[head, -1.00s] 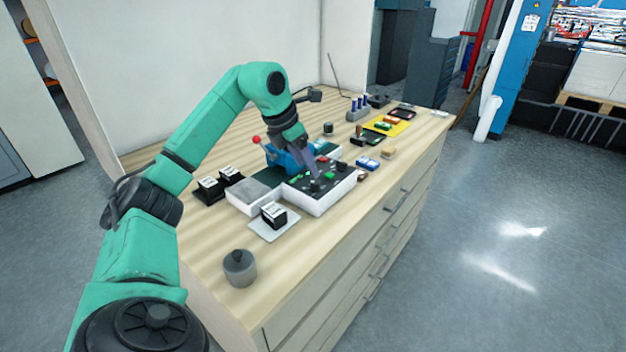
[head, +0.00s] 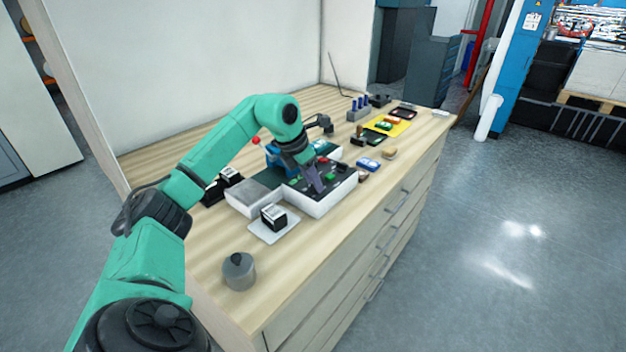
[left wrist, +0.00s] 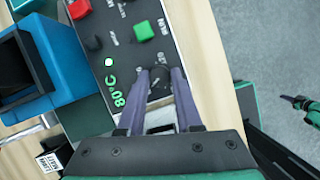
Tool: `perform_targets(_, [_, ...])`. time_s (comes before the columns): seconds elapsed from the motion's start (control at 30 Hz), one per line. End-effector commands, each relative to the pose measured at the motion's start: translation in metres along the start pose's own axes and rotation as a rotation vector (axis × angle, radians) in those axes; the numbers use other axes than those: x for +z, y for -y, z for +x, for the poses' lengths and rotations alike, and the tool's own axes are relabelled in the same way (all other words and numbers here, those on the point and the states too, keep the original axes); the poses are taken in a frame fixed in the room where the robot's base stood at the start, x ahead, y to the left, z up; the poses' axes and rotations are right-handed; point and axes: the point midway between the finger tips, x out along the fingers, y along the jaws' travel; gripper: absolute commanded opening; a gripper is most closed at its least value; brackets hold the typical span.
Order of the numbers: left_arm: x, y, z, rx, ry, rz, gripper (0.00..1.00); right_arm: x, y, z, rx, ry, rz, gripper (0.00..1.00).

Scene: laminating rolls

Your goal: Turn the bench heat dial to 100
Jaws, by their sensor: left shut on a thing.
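The bench unit (head: 318,207) is a white box with a dark sloping panel on the wooden bench. My left gripper (head: 319,190) reaches down onto the near part of this panel. In the left wrist view my left gripper (left wrist: 160,75) is shut on the heat dial (left wrist: 158,84), a small dark knob between the fingertips, partly hidden by them. The display (left wrist: 115,88) beside it reads 80°C in green. My right gripper is not in the head view; a small teal and dark part at the right edge of the left wrist view may belong to my right arm.
A blue device (head: 274,155) stands behind. A black block (head: 273,216) on a white plate and a grey lidded pot (head: 239,272) stand in front.

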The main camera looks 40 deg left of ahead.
Motion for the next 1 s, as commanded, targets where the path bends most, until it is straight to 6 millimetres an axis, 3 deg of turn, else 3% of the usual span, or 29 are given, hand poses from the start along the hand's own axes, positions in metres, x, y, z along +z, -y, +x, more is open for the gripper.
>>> perform_targets(0.37, [0.003, -0.003, -0.005, -0.054, 0.004, 0.133, 0.00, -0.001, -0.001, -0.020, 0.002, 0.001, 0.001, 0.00])
perform_targets(1.0, [0.006, -0.007, -0.004, -0.273, 0.008, 0.664, 0.00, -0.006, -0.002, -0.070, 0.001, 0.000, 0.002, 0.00])
